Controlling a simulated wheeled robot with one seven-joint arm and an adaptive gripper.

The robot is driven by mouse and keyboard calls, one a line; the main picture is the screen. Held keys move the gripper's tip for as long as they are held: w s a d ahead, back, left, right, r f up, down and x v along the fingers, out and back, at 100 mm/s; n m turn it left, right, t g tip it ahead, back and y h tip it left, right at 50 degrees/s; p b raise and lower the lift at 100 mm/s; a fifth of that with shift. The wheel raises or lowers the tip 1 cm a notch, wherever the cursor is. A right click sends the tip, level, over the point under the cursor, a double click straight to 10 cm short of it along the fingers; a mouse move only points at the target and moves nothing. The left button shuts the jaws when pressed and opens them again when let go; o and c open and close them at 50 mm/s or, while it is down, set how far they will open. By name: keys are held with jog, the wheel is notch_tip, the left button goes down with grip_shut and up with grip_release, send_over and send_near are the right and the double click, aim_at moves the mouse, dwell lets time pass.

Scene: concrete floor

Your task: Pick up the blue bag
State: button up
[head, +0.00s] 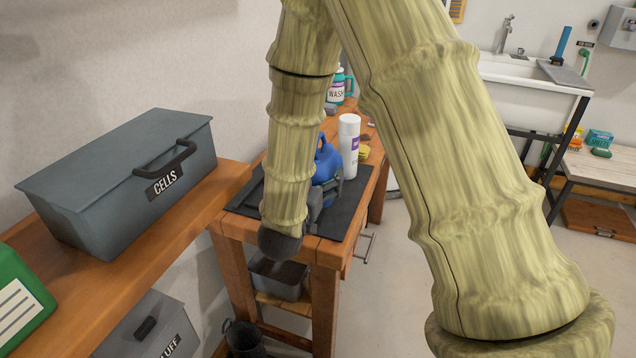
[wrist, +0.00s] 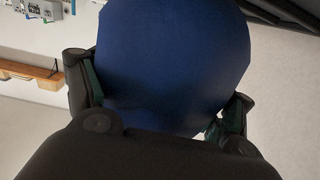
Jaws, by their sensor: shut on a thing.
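The blue bag (head: 326,160) shows in the head view above the dark mat on the wooden workbench, partly hidden behind my arm. In the wrist view the blue bag (wrist: 172,65) fills the middle, a broad dark blue shape between my two fingers. My gripper (wrist: 158,98) is shut on it, with one finger at each side. In the head view my gripper (head: 325,193) is at the bag's lower part, mostly behind my arm. I cannot tell whether the bag rests on the mat or is raised.
A white spray can (head: 348,146) stands just right of the bag, with a teal WASH bottle (head: 336,90) behind. The dark mat (head: 335,222) covers the bench's near end. A grey CELLS box (head: 95,190) sits on the left shelf. A sink (head: 530,80) stands far right; floor between is clear.

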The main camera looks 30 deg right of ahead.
jog(key=s+a+r+p, duration=0.1)
jog(key=s+a+p, duration=0.1)
jog(key=s+p, duration=0.3)
jog(key=s+a+p, duration=0.2)
jog(key=s+p, duration=0.3)
jog(key=s, duration=0.5)
jog(key=shift+s+a+r+p, duration=0.2)
jog(key=shift+r+p, duration=0.15)
dwell(0.7)
